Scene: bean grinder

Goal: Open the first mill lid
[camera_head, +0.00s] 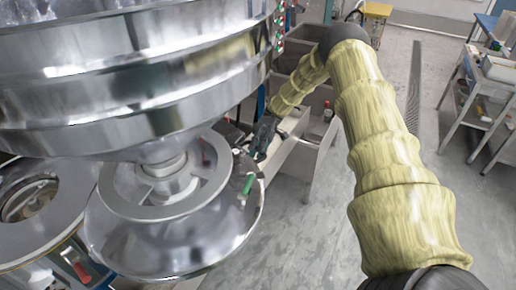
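A large shiny steel mill with a round top (240,222) stands at the lower left centre. A flat grey ring and hub (133,207) sit on its top. A small green handle (243,192) shows at its right rim. I cannot tell which part is the first mill lid. My gripper (262,140), dark and small, is at the end of my yellow-sleeved arm, just beyond and above the mill's right rim. A gap seems to lie between it and the green handle. Its fingers are too dark and small to read.
Grey boxes (310,150) stand behind my gripper. Open floor (310,235) lies right of the mill; a bench (497,68) is at far right.

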